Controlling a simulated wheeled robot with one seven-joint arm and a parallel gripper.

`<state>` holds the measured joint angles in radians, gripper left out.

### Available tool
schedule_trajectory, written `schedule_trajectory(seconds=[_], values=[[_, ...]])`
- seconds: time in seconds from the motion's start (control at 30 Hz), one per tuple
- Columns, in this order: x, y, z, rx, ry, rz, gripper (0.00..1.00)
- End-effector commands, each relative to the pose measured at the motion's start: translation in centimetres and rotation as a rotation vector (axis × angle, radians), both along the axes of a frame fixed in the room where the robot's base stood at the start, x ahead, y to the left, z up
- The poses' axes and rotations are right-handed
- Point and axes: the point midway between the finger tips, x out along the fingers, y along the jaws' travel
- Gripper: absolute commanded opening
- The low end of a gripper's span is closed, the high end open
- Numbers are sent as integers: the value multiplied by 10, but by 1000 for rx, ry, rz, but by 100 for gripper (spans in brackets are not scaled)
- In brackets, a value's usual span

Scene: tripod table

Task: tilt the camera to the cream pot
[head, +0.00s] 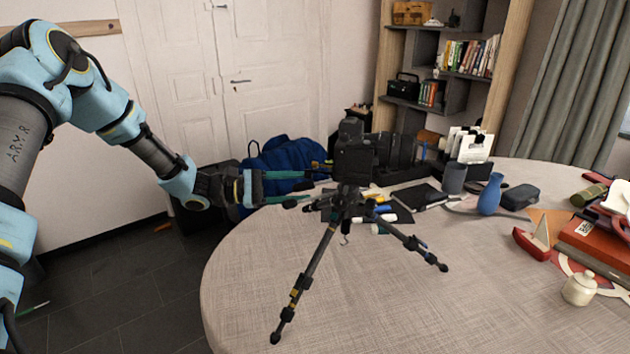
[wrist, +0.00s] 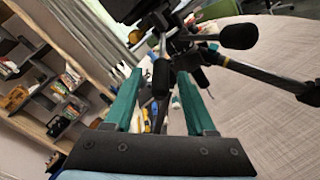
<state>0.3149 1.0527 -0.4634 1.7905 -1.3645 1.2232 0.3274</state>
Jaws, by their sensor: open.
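The lens points right, roughly level, towards the back of the table. The cream pot (head: 580,289), small and lidded, stands at the table's right front. My gripper (head: 308,187) is open at the left of the tripod head, its teal fingers pointing at it. In the wrist view, a dark handle (wrist: 161,78) appears between the open fingers (wrist: 160,88); I cannot tell whether they touch it. Another dark knob (wrist: 238,37) is to the right.
Red books (head: 595,245) lie at the right edge. Pens and a dark notebook (head: 420,196) lie behind the tripod. The front tabletop (head: 400,310) is clear.

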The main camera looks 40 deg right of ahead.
Motion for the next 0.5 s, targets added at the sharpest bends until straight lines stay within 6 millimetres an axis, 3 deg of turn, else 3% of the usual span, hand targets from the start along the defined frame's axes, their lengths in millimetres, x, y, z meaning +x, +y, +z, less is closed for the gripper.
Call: schedule_trajectory(seconds=[0.2,0.5], values=[[-19,-25,2,1,1,-1,56],[-24,-33,-1,2,0,1,56]])
